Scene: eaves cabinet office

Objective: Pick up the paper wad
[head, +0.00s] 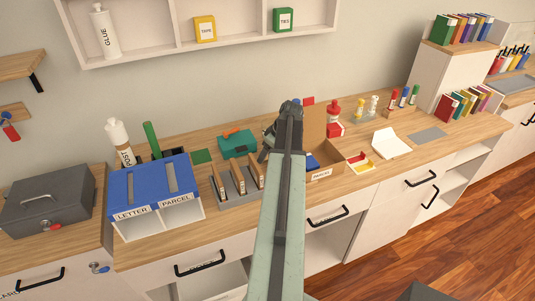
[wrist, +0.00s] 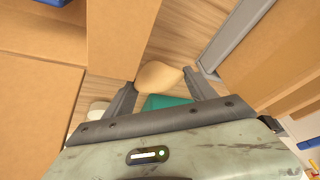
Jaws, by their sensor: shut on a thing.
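My gripper (wrist: 159,82) is shut on a tan, rounded lump, the paper wad (wrist: 158,76), which sits between the two fingertips in the wrist view. In the head view my gripper (head: 265,153) is mostly hidden behind my arm, between the teal box and the open cardboard box, and the wad cannot be made out there. In the wrist view the wad is over the wooden desk top; I cannot tell whether it touches it.
The open cardboard parcel box (head: 322,172) stands right of my gripper. A blue-topped letter and parcel box (head: 150,187) stands farther left.

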